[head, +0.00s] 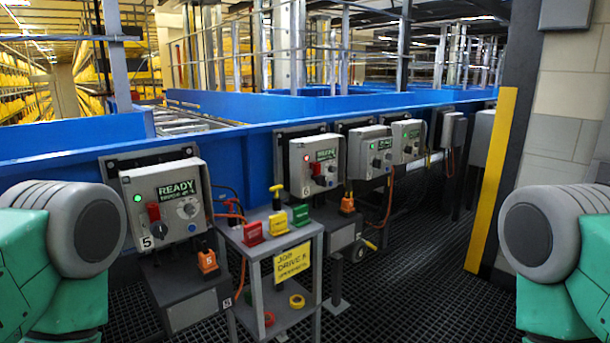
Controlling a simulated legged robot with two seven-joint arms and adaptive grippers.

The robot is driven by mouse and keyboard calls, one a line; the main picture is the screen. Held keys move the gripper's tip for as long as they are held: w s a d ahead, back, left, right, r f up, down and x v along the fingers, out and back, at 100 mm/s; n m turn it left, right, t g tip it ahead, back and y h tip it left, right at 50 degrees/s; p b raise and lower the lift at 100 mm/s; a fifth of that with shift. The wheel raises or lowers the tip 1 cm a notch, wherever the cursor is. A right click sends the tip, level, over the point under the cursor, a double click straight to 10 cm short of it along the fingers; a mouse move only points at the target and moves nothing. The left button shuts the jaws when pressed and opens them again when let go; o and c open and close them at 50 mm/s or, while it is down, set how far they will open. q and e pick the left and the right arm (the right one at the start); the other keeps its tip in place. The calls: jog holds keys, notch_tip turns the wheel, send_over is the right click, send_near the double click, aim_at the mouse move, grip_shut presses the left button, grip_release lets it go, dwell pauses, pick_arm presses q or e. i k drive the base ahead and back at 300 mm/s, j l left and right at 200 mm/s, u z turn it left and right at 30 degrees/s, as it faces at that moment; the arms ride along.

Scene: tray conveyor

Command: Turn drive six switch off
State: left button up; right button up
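The drive six control box (298,182) is grey, marked 6, and is mounted on the blue conveyor side at mid-picture. It has a lit red lamp (306,159), a green display (326,155) and a red switch handle (317,170); the handle's exact position is too small to tell. A similar box marked 5 (130,195) is nearer on the left, with a green lamp, a READY display and a red switch handle (154,214). Only my upper arm parts show at the left and right edges. Neither gripper is in view.
A small grey stand (262,254) with red, yellow and green items and a yellow job card (292,262) stands between boxes 5 and 6. More control boxes (370,153) line the conveyor (250,150) to the right. A yellow-edged pillar (492,180) stands right. Dark grating floor (420,260) is clear.

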aim_at(320, 180)
jog(key=i+l+u, duration=0.1)
jog(key=u, duration=0.3)
jog(key=i+l+u, duration=0.1)
jog(key=u, duration=0.3)
jog(key=l+u, duration=0.3)
jog(key=u, duration=0.15)
jog(key=i+l+u, duration=0.1)
jog(key=l+u, duration=0.15)
jog(key=u, duration=0.15)
jog(key=l+u, duration=0.15)
jog(key=l, duration=0.35)
jog(key=l+u, duration=0.15)
jog(key=l, duration=0.35)
jog(key=l+u, duration=0.15)
jog(key=l, duration=0.35)
jog(key=k+l+u, duration=0.15)
jog(key=l, duration=0.35)
jog(key=l+u, duration=0.15)
jog(key=l, duration=0.35)
jog(key=k+l+u, duration=0.15)
jog(key=l, duration=0.3)
